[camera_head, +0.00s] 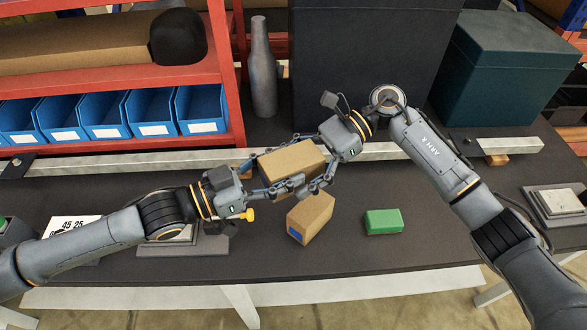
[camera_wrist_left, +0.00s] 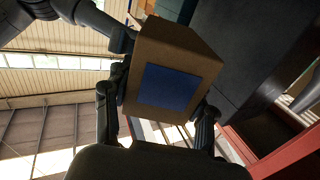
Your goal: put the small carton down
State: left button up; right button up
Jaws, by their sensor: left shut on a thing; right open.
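A brown cardboard carton (camera_head: 292,160) is held up above the table. My left gripper (camera_head: 270,186) is shut on it from the left. In the left wrist view the carton (camera_wrist_left: 172,68) sits between the left fingers, with a blue patch on its near face. My right gripper (camera_head: 314,163) is open, its fingers around the right end of the same carton; whether they touch it I cannot tell. A second brown carton (camera_head: 311,215) with a blue patch stands on the dark table (camera_head: 350,255), just below the grippers in the head view.
A green block (camera_head: 383,221) lies right of the second carton. A grey bottle (camera_head: 262,70), a metal rail (camera_head: 400,150) and a dark green box (camera_head: 505,70) are behind. The table's front edge is near; bare table lies right of the green block.

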aim_at(262, 173)
jog(key=shift+w, duration=0.1)
pick_arm(q)
jog(key=shift+r, duration=0.1)
pick_arm(e)
jog(key=v, duration=1.2)
pick_arm(q)
jog(key=shift+m+g, duration=0.3)
jog(key=shift+a+m+g+h, duration=0.6)
jog(key=shift+a+m+g, duration=0.1)
jog(key=shift+g, duration=0.5)
jog(key=shift+s+a+m+g+h, duration=0.25)
jog(key=shift+a+m+g, duration=0.3)
jog(key=shift+g, duration=0.45)
jog(key=shift+s+a+m+g+h, duration=0.2)
jog(key=shift+a+m+g, duration=0.1)
jog(key=shift+m+g, duration=0.6)
pick_arm(e)
jog(key=shift+f, duration=0.1)
